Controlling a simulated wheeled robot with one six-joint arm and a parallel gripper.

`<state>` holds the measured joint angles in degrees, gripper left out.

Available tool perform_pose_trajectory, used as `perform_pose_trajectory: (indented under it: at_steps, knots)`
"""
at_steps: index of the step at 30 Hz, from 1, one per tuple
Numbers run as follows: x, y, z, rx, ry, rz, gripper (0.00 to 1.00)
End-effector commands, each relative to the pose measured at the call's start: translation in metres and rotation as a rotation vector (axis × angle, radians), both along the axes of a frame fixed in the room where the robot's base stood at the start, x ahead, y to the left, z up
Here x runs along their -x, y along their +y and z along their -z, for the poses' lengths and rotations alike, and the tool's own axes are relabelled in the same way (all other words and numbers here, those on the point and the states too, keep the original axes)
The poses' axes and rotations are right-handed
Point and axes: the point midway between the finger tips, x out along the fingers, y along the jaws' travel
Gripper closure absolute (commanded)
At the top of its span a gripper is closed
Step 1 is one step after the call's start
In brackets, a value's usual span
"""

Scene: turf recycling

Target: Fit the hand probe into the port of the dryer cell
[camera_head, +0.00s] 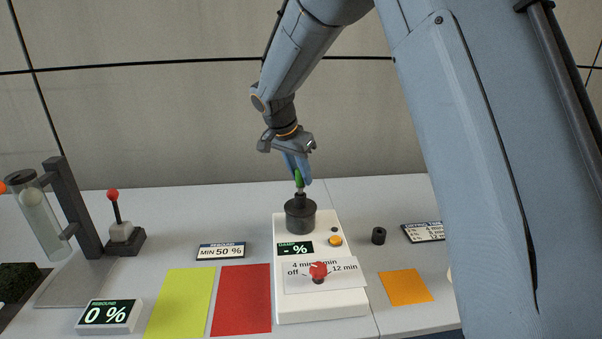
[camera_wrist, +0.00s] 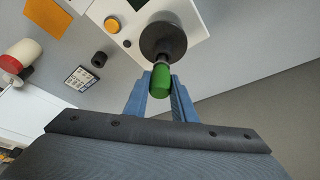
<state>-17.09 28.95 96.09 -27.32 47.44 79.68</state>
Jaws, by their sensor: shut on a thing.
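The hand probe has a green handle (camera_head: 299,179) and a thin metal stem. My gripper (camera_head: 298,172) is shut on the green handle, directly above the dryer cell. The dryer cell is a white unit (camera_head: 290,305) with a dark round cylinder (camera_head: 300,217) at its back end. The probe's stem points down at the cylinder's top and looks to touch or enter it; how deep I cannot tell. In the wrist view the green handle (camera_wrist: 160,82) lies between my blue fingers (camera_wrist: 159,98), its tip over the dark cylinder (camera_wrist: 167,40). The port opening is hidden.
The white unit carries a "- %" display (camera_head: 295,248), an orange button (camera_head: 335,240) and a red knob (camera_head: 318,269). A small black cylinder (camera_head: 378,236) stands to its right. Red (camera_head: 242,300), yellow (camera_head: 180,302) and orange (camera_head: 405,286) mats lie nearby. A tube stand (camera_head: 78,210) is at left.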

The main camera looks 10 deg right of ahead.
Motion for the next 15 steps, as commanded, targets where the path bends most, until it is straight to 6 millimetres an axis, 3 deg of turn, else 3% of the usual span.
perform_pose_trajectory:
  at_steps: [15]
  knots:
    - [0.000,0.000,0.012,-0.001,-0.001,0.000,1.00]
